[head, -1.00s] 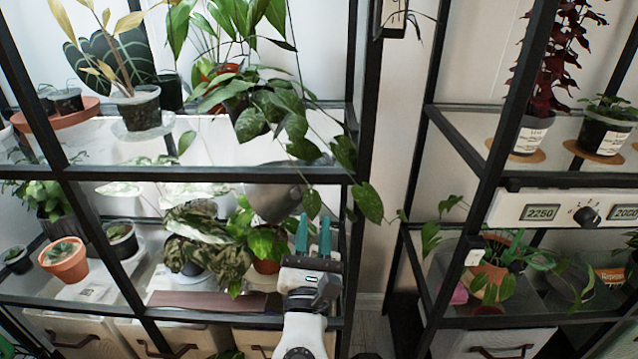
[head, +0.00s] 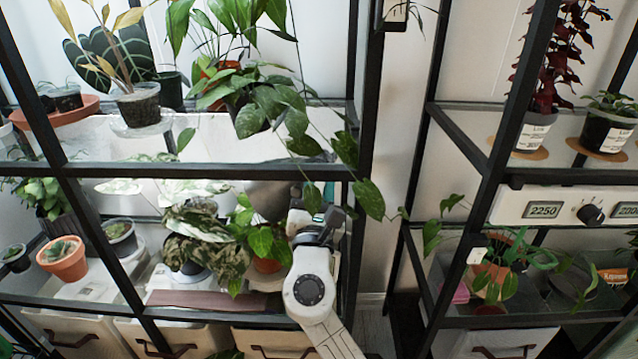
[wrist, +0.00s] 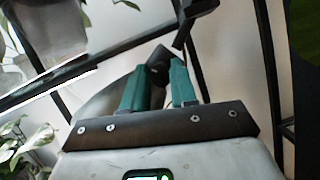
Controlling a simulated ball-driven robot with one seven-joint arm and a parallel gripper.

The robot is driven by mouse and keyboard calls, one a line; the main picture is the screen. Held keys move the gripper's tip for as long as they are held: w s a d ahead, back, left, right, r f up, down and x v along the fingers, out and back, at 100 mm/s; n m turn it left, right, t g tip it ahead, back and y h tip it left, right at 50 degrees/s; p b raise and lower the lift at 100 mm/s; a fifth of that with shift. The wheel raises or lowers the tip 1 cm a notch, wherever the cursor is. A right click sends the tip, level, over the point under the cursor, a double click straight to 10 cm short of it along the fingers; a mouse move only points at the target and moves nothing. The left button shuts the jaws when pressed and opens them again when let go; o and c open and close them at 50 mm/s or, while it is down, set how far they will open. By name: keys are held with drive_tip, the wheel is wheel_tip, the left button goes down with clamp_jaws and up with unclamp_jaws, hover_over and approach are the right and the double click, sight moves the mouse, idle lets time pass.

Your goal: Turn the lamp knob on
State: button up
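A black round knob (head: 590,214) sits on a white panel (head: 510,207) between two number displays, on the right-hand rack. My gripper (head: 314,194) is well to the left of it, at the right end of the left rack's lower bay, partly hidden behind my own wrist. In the wrist view my gripper (wrist: 160,78) has its two green fingers apart. A small dark thing (wrist: 158,72) shows between the fingertips; I cannot tell whether they touch it. A grey curved vessel (wrist: 108,92) lies behind the left finger.
Black rack posts (head: 362,140) stand close to the right of my gripper. Potted plants and trailing leaves (head: 262,240) are just left of it. A switch box (head: 392,14) is on the post above. A gap of bare wall (head: 400,150) separates the racks.

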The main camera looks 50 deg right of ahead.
clamp_jaws()
drive_tip(key=shift+m, duration=0.3)
drive_tip(key=shift+w+a+r+m+g+y+p, duration=0.15)
drive_tip(key=shift+m+g, duration=1.15)
drive_tip(key=shift+m, duration=1.95)
drive_tip(key=shift+w+a+r+m+g+y+p, duration=0.15)
drive_tip(key=shift+m+g, duration=1.15)
drive_tip(key=shift+m, duration=2)
drive_tip(key=shift+r+m+g+y+p, duration=0.2)
drive_tip(key=shift+m+g, duration=1.1)
drive_tip(key=shift+m, duration=1.95)
